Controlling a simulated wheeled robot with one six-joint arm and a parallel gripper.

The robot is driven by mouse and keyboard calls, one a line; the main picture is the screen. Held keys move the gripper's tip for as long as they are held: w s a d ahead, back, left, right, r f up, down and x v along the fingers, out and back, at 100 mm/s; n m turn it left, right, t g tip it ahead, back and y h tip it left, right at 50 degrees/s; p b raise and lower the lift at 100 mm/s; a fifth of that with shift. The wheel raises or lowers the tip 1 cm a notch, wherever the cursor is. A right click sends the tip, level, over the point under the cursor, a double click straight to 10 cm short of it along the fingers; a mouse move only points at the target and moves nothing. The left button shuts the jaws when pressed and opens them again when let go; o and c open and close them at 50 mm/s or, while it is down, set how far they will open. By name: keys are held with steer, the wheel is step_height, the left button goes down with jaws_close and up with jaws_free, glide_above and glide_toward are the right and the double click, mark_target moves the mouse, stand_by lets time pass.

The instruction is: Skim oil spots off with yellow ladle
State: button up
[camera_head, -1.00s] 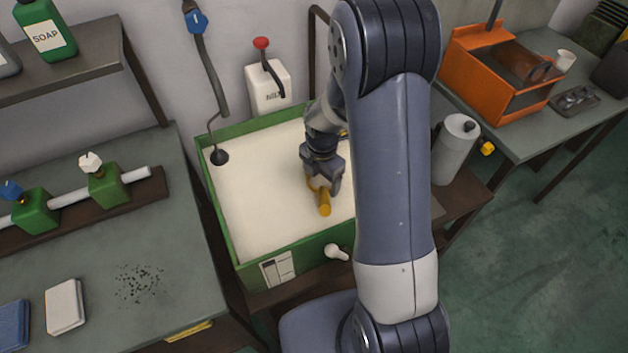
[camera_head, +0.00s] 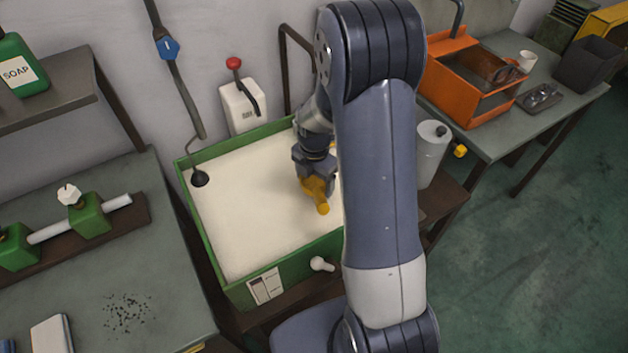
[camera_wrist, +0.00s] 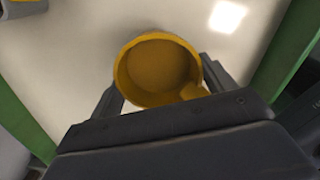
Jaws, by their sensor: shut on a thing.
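The yellow ladle (camera_head: 319,193) is in my gripper (camera_head: 316,180), over the right part of the green tank (camera_head: 213,270). In the wrist view the ladle's round bowl (camera_wrist: 157,70) shows between the two fingers of my gripper (camera_wrist: 165,85), over the pale liquid. The tank holds a cream-white liquid (camera_head: 240,215). I cannot make out distinct oil spots on it; my arm hides the tank's right side. Whether the ladle touches the liquid I cannot tell.
A black ladle-like tool (camera_head: 200,178) hangs at the tank's left edge. A white canister with a red knob (camera_head: 242,105) stands behind the tank. A grey cylinder (camera_head: 431,155) and an orange bin (camera_head: 468,85) are to the right. The left bench (camera_head: 170,260) holds green valve blocks.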

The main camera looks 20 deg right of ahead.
mark_target(303, 181)
steer(key=shift+r+p, duration=2.85)
steer(key=shift+r, duration=1.6)
steer(key=shift+f, duration=0.1)
steer(key=m, duration=0.2)
steer(key=f+m, duration=0.1)
steer(key=m, duration=0.1)
steer(key=a+f+m+b, duration=0.1)
steer(key=m, duration=0.3)
steer(key=f+m, duration=0.1)
steer(key=m, duration=0.1)
steer(key=f+m, duration=0.1)
steer(key=m, duration=0.1)
steer(key=shift+w+a+b, duration=0.15)
steer(key=shift+a+b, duration=0.15)
steer(key=shift+b, duration=0.1)
steer(key=m, duration=0.2)
steer(key=f+m, duration=0.1)
steer(key=m, duration=0.3)
steer(key=shift+a+f+b, duration=0.35)
steer(key=shift+f, duration=0.05)
steer(key=m, duration=0.2)
steer(key=f+m, duration=0.1)
steer(key=m, duration=0.3)
steer(key=shift+a+f+b, duration=0.35)
